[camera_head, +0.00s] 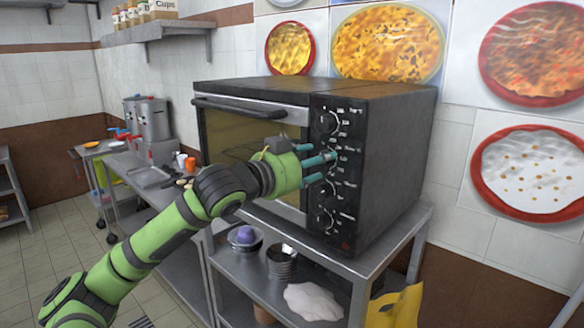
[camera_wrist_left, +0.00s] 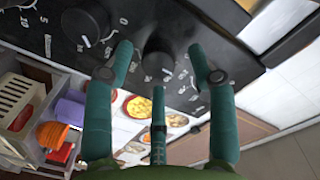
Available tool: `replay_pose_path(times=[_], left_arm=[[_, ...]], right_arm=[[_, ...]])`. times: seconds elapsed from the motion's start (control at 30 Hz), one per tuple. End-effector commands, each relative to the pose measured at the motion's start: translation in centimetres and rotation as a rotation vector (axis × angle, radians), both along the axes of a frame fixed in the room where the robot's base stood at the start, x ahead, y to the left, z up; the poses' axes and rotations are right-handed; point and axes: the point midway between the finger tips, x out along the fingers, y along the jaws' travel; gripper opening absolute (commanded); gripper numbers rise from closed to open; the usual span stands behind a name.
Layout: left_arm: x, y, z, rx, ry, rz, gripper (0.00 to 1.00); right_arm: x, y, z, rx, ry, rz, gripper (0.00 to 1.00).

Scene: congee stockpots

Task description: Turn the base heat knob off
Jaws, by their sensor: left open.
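The black oven (camera_head: 375,170) stands on a metal table, with a column of knobs on its front panel. The top knob (camera_head: 328,121), a lower knob (camera_head: 329,189) and the bottom knob (camera_head: 325,219) show; my fingers partly cover the area between. The labels are too small to tell which is the base heat knob. My left gripper (camera_head: 322,162) is open at the middle of the panel. In the left wrist view, one knob (camera_wrist_left: 158,52) sits between its two upper teal fingers; contact cannot be told. Another knob (camera_wrist_left: 85,24) is beside them. My right gripper is not in view.
The oven door handle (camera_head: 250,110) juts out left of the panel. A metal can (camera_head: 282,263) and a bowl (camera_head: 243,240) are on the shelf below. Stockpots (camera_head: 152,118) stand at the back left. The floor at left is open.

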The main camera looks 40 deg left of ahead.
Motion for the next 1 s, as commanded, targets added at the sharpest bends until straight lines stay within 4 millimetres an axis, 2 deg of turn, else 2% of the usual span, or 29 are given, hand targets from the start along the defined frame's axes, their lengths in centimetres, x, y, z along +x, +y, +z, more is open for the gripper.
replay_pose_path(times=[0.57,1.0], left_arm=[[-5.6,0.4,0.2,0.001,0.002,-0.003,0.57],[-10.6,0.9,0.7,0.001,-0.002,-0.003,0.57]], right_arm=[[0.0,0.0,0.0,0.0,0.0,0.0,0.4],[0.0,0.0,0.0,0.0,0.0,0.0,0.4]])
